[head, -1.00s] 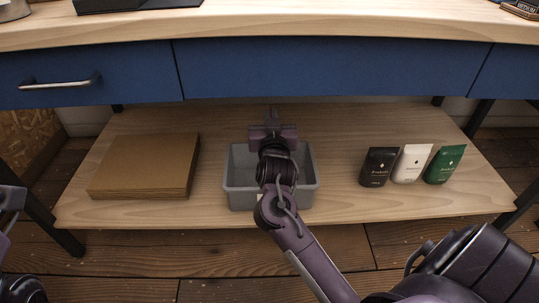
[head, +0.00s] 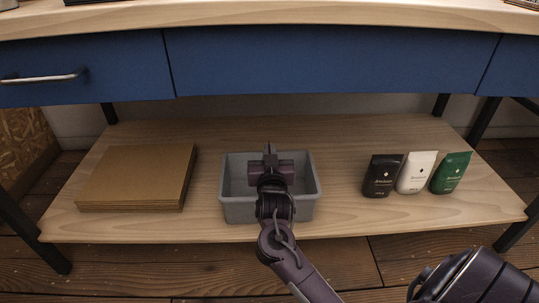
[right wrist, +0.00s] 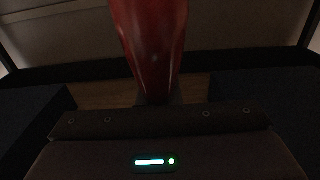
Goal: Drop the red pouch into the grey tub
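The grey tub (head: 240,209) stands on the wooden lower shelf, left of centre in the head view. My right gripper (head: 270,150) is over the tub, its wrist covering part of the tub's inside and front wall. The red pouch (right wrist: 152,40) shows in the right wrist view, narrowing towards the gripper, which appears shut on its near end. The pouch is hidden in the head view behind my gripper and arm. I cannot tell how far its lower end is from the tub floor. My left gripper is out of view.
A flat brown cardboard stack (head: 135,175) lies left of the tub. A black pouch (head: 381,176), a white pouch (head: 415,173) and a green pouch (head: 450,173) stand to the right. Blue drawers (head: 330,62) hang above the shelf. Bare shelf separates the tub from its neighbours.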

